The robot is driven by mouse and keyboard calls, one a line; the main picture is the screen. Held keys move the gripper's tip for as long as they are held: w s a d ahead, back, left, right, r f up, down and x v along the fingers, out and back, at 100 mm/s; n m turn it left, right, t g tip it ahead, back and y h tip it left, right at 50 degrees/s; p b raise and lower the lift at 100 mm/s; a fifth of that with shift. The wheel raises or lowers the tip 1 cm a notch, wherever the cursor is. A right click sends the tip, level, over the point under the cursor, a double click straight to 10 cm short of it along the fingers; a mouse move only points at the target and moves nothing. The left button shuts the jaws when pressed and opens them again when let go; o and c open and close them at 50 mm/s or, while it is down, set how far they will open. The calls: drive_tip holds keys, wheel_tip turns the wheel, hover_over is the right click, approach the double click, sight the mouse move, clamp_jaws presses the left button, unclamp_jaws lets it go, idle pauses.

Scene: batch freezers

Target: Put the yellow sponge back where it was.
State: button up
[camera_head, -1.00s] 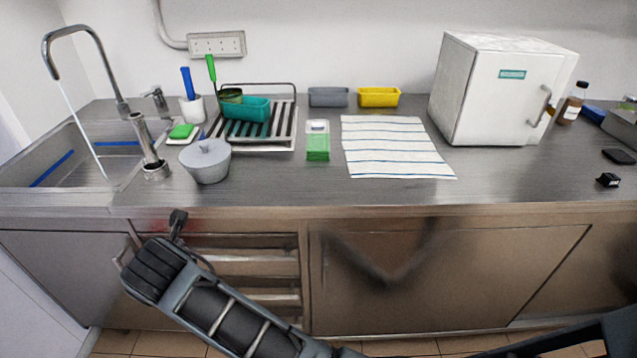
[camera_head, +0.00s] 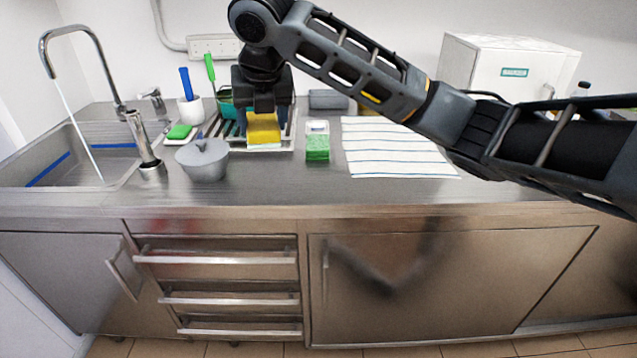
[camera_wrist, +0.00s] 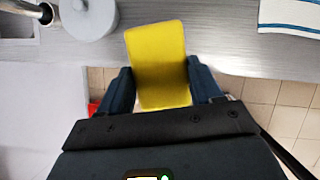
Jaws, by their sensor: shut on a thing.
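The yellow sponge (camera_head: 263,129) is between the fingers of my gripper (camera_head: 264,108), and its underside is pale. It is upright in the head view, in front of the dish rack and right of the grey lidded pot. The wrist view shows the sponge's broad yellow face (camera_wrist: 157,60) between the two dark fingers of my gripper (camera_wrist: 160,88), which is shut on it. The sponge looks held above the counter, apart from the pot.
The grey pot (camera_head: 204,160) is close on the left. A green sponge (camera_head: 179,131) lies by the sink, and a green-and-white sponge pack (camera_head: 317,148) lies right of the rack (camera_head: 283,140). A striped towel (camera_head: 395,150) is further right. The front counter strip is clear.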

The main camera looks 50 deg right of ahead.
drive_tip(key=s+d+f+m, duration=0.1)
drive_tip(key=s+d+f, duration=0.1)
drive_tip(key=s+d, duration=0.4)
drive_tip(key=s+d+f+g, duration=0.1)
drive_tip(key=s+d+f, duration=0.2)
drive_tip(key=s+d, duration=0.4)
drive_tip(key=shift+s+f+m+g+h+b, duration=0.25)
drive_tip(key=shift+s+m+b, duration=0.2)
drive_tip(key=shift+s, duration=0.35)
